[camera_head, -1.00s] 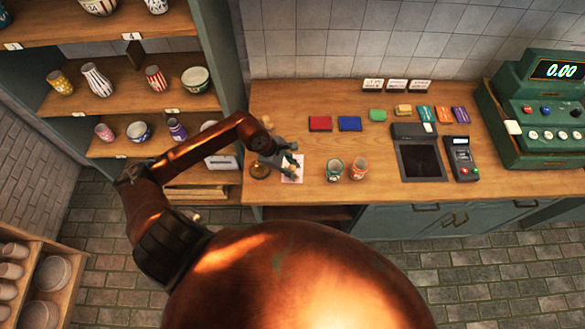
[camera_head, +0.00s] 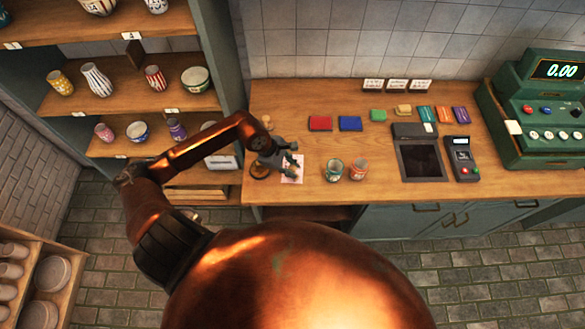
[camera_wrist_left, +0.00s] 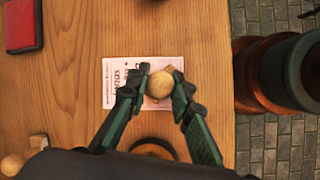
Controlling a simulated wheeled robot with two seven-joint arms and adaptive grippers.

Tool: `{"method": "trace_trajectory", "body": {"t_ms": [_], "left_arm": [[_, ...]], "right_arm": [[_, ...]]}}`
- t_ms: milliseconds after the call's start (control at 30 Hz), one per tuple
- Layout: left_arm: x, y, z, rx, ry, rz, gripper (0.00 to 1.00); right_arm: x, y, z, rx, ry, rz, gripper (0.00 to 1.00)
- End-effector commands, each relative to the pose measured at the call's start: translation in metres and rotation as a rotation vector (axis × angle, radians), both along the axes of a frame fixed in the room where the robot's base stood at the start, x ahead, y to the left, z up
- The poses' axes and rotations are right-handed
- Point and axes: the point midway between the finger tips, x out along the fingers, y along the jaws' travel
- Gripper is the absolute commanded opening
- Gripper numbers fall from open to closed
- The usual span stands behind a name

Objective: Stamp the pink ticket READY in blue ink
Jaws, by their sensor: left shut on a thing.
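The pink ticket (camera_head: 291,176) lies near the counter's front left edge; in the wrist view the ticket (camera_wrist_left: 115,72) shows printed lines, partly covered by my fingers. My left gripper (camera_head: 291,163) is over it. In the wrist view my left gripper (camera_wrist_left: 160,82) is shut on a stamp with a round pale wooden knob (camera_wrist_left: 159,84). The stamp's face is hidden beneath it, so I cannot tell whether it touches the paper. The blue ink pad (camera_head: 350,123) lies farther back to the right, next to the red pad (camera_head: 320,123). My right gripper is not in view.
Another wooden-knobbed stamp (camera_wrist_left: 18,162) stands at lower left in the wrist view. A round brass-coloured object (camera_head: 259,170) is left of the ticket. Two cups (camera_head: 346,170) stand right of it. A green pad (camera_head: 377,115), card terminal (camera_head: 461,158) and register (camera_head: 540,115) are farther right.

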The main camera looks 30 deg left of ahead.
Motion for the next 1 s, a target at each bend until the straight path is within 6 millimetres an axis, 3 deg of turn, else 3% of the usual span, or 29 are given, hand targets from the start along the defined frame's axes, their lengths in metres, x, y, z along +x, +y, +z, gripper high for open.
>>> {"method": "trace_trajectory", "body": {"t_ms": [167, 1000], "left_arm": [[-0.002, 0.001, 0.005, 0.004, 0.006, 0.000, 0.05], [0.000, 0.000, 0.069, 0.002, 0.001, -0.001, 0.05]], "right_arm": [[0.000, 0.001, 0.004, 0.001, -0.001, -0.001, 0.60], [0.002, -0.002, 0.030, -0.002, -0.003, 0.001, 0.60]]}}
